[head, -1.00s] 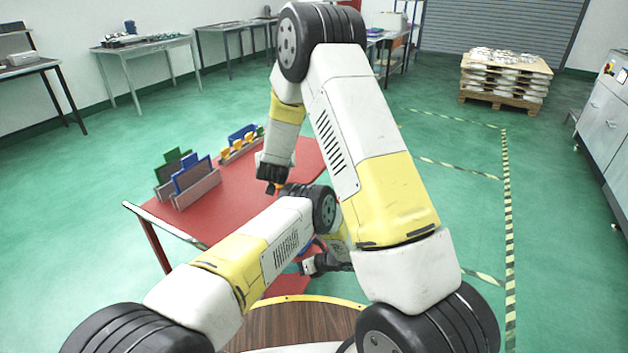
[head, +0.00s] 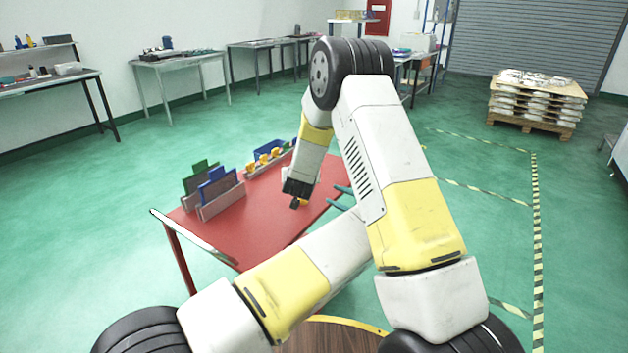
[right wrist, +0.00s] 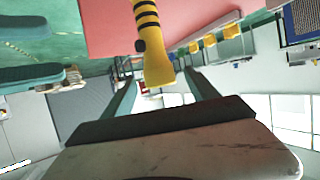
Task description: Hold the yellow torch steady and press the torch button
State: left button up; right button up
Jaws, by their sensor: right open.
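The yellow torch (right wrist: 150,45) has black bands and a round black button (right wrist: 140,46) on its side. In the right wrist view it lies between the teal fingers of my open right gripper (right wrist: 158,77), with no clear contact. In the head view only a small yellow bit of the torch (head: 304,202) shows beside my right gripper (head: 297,195), over the red table (head: 250,232). My left gripper (head: 341,197) is open, its two teal fingers apart and pointing towards the torch from the right. Its fingers also show at the left of the right wrist view (right wrist: 45,64).
A rack with green and blue panels (head: 215,195) stands on the table's left part. Behind it is a bin with yellow parts (head: 268,158). Work benches (head: 180,58) line the back wall. A loaded pallet (head: 535,105) stands far right on open green floor.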

jog(key=shift+x, duration=2.75)
grip_shut()
pick_arm(q)
grip_shut()
